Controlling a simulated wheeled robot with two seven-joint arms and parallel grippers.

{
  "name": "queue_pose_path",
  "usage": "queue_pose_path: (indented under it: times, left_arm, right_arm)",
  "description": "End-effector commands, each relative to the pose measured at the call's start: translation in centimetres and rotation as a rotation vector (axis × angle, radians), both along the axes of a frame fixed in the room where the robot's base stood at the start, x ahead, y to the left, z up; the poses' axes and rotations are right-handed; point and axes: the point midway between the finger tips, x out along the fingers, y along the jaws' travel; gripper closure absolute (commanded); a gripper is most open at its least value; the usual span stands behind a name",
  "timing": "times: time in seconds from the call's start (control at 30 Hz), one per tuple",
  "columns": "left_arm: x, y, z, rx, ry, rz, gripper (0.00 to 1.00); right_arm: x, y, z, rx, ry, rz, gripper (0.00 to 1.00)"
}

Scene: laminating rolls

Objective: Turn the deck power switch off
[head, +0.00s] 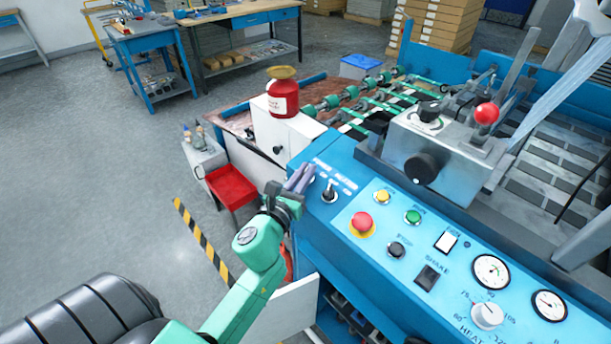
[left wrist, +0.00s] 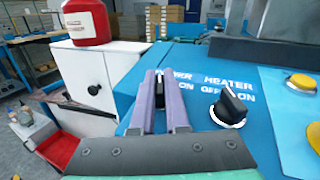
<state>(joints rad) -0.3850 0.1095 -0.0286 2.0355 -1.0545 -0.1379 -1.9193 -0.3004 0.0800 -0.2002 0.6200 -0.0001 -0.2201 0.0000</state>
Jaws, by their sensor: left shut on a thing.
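The deck power switch (left wrist: 159,90) is a small black knob on the blue control deck (head: 335,160). Its label is partly covered; "ER" and "ON" show beside it. My left gripper (head: 301,178) is shut on this knob, with one purple finger on each side in the left wrist view (left wrist: 159,92). In the head view the fingers hide the knob. The knob's exact angle is hard to tell. The heater switch (head: 329,193), a similar black knob with a white mark, stands just to the right; it also shows in the left wrist view (left wrist: 231,106). My right gripper is not in view.
A red emergency button (head: 362,223), yellow (head: 382,196) and green (head: 412,216) buttons and gauges sit farther right on the panel. A red canister (head: 283,97) stands on a white cabinet (head: 270,135) behind.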

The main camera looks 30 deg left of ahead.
Motion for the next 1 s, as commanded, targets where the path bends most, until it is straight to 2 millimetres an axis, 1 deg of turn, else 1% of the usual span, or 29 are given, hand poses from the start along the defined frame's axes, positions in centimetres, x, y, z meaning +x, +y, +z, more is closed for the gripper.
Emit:
queue_pose_path:
  times: [0.03, 0.3, 0.8, 0.83, 0.87, 0.9, 1.0]
  left_arm:
    - [-0.05, -0.07, -0.72, -0.009, 0.013, 0.026, 1.0]
    - [-0.04, -0.1, -0.77, -0.028, 0.023, 0.121, 1.0]
    - [-0.06, -0.07, -0.87, -0.033, 0.028, 0.143, 1.0]
    - [-0.06, -0.07, -0.87, -0.033, 0.028, 0.143, 0.84]
    - [-0.06, -0.08, -0.88, -0.033, 0.028, 0.143, 0.72]
    - [-0.06, -0.08, -0.88, -0.033, 0.028, 0.143, 0.57]
    - [-0.07, -0.01, -0.84, -0.033, 0.027, 0.145, 0.57]
  right_arm:
    - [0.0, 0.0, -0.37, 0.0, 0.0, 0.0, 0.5]
    - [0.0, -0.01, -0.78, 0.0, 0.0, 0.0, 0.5]
    - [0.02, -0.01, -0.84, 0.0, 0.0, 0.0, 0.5]
    - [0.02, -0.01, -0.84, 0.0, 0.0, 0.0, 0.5]
    - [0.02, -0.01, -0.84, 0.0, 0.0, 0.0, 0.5]
    - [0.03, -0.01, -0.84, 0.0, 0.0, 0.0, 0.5]
    - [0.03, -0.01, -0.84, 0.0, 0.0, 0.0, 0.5]
